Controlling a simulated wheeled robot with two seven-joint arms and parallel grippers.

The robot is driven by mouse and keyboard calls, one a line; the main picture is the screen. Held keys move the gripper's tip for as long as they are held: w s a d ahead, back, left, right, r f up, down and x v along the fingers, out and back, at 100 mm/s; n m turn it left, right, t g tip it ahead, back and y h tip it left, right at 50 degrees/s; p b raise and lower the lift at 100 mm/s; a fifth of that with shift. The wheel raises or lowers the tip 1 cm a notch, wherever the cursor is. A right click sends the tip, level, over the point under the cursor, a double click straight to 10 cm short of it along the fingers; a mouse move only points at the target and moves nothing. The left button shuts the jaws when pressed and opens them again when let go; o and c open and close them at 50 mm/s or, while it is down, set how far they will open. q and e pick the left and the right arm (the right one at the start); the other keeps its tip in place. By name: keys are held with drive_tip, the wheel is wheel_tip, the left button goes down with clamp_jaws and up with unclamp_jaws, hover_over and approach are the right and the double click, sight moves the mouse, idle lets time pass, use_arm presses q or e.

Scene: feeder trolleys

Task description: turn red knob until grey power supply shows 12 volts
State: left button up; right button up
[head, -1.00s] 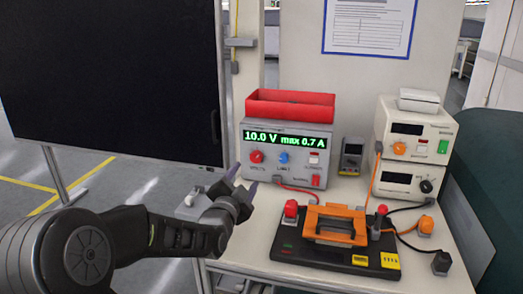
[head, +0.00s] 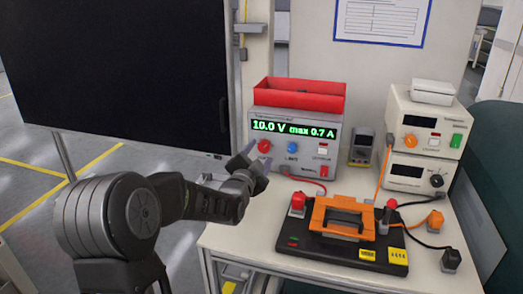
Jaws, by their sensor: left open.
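The grey power supply (head: 300,163) stands at the back left of the white table. Its green display (head: 293,129) reads 10.0 V max 0.7 A. The red knob (head: 264,146) is on the left of its front panel, beside a blue knob (head: 293,147). My left gripper (head: 257,160) is open, its fingertips just below the red knob in the picture. I cannot tell whether they touch it. Nothing shows between the fingers. My right gripper is not in view.
A red bin (head: 299,96) sits on top of the supply. A black fixture (head: 342,245) with an orange frame (head: 342,218) lies in front. A handheld meter (head: 361,150) and cream instruments (head: 424,138) stand to the right. A dark screen (head: 120,75) is at the left.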

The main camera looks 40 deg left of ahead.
sight(264, 147)
use_arm(q)
drive_tip(key=shift+x, duration=1.3)
clamp_jaws()
